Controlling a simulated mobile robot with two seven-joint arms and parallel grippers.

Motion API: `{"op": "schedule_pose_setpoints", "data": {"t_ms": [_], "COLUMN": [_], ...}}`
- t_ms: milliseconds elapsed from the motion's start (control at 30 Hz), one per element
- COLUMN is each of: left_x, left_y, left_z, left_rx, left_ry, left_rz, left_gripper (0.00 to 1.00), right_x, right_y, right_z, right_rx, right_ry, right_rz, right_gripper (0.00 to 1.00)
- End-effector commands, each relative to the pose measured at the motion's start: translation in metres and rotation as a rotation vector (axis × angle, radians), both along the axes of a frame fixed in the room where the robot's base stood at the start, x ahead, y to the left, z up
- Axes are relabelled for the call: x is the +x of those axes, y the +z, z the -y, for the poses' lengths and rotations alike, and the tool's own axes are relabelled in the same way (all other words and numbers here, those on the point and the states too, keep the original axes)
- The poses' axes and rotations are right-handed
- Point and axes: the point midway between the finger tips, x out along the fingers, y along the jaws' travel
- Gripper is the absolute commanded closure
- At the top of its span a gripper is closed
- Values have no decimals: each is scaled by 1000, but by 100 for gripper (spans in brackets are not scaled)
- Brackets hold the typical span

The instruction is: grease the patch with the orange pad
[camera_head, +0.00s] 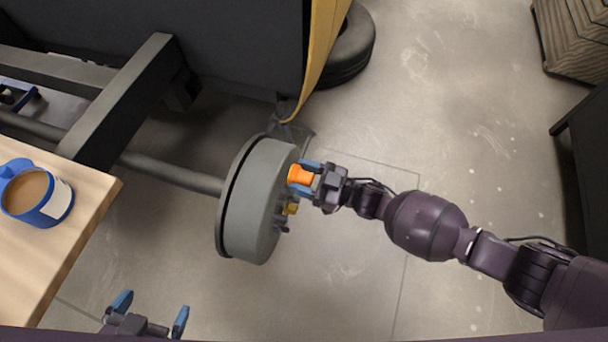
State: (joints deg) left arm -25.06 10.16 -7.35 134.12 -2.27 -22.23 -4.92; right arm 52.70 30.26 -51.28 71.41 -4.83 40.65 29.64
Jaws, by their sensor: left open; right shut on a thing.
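The orange pad (300,175) is held between the blue fingers of my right gripper (305,178). My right gripper is shut on it, at the right face of a grey drum-shaped hub (254,205) on an axle. The pad is at or very near the hub face; I cannot tell if it touches. The patch cannot be made out and may be hidden on that face. My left gripper (150,306) is open and empty at the bottom left, apart from the hub.
A wooden table (85,215) at the left carries a blue pot (37,193) with brown contents. A dark frame beam (120,98) and a tyre (352,48) lie behind the hub. A wooden crate (575,38) stands at the far right. Grey floor (440,120) is clear between.

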Motion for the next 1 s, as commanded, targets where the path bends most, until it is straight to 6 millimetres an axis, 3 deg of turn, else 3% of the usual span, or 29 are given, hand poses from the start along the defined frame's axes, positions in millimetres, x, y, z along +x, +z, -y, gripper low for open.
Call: {"op": "schedule_pose_setpoints", "data": {"t_ms": [1000], "left_x": [0], "left_y": [-2], "left_z": [1], "left_rx": [-1], "left_ry": [-1], "left_rz": [-2], "left_gripper": [0], "right_x": [5], "right_y": [-1], "right_z": [-15], "right_rx": [-1], "right_ry": [0], "right_rz": [0], "right_gripper": [66]}}
